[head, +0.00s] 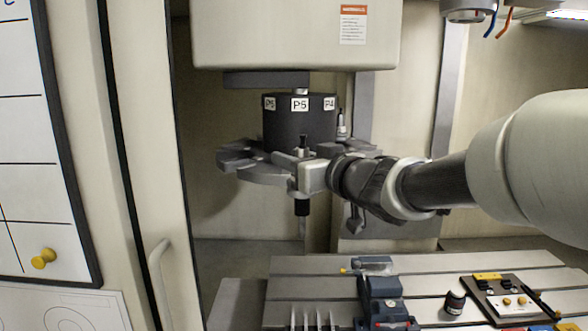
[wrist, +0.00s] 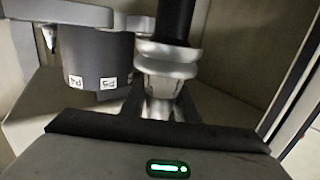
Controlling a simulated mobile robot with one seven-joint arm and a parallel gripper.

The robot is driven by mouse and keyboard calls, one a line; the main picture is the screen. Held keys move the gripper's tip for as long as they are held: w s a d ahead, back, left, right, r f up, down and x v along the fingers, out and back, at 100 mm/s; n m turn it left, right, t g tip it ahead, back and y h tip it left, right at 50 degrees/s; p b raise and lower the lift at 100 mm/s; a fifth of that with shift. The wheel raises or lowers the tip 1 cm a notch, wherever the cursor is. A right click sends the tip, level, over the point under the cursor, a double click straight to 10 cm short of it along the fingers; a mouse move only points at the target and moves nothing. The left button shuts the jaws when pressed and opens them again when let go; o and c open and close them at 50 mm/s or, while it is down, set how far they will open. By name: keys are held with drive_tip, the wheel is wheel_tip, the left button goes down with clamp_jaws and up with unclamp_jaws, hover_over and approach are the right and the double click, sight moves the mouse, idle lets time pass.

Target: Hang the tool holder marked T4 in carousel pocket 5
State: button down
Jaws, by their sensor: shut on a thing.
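The carousel has a dark drum (head: 285,130) with labels P5 (head: 299,104) and P4 (head: 329,103) facing me, above a grey pocket plate (head: 262,174). My gripper (head: 304,170) is shut on a tool holder, whose black lower part (head: 302,207) and thin tool hang upright below the jaws. The holder is at the front of the carousel, below the P5 label. The wrist view shows the holder's metal flange (wrist: 167,58) between my gripper's fingers (wrist: 160,105), beside the plate end (wrist: 140,23). I cannot tell whether it sits in pocket 5. Its T4 mark is not visible.
The spindle housing (head: 295,35) is above the carousel. Another holder (head: 342,125) stands on the carousel's right. A door with a handle (head: 160,280) is at left.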

drive_tip(key=shift+w+a+r, duration=0.2)
drive_tip(key=shift+w+r, duration=0.25)
drive_tip(key=shift+w, duration=0.1)
drive_tip(key=shift+w+f+p, duration=0.2)
drive_tip(key=shift+w+p, duration=0.9)
drive_tip(key=shift+w, duration=6.65)
drive_tip(key=shift+s+r, duration=0.1)
drive_tip(key=shift+r, duration=0.1)
drive_tip(key=shift+f, duration=0.55)
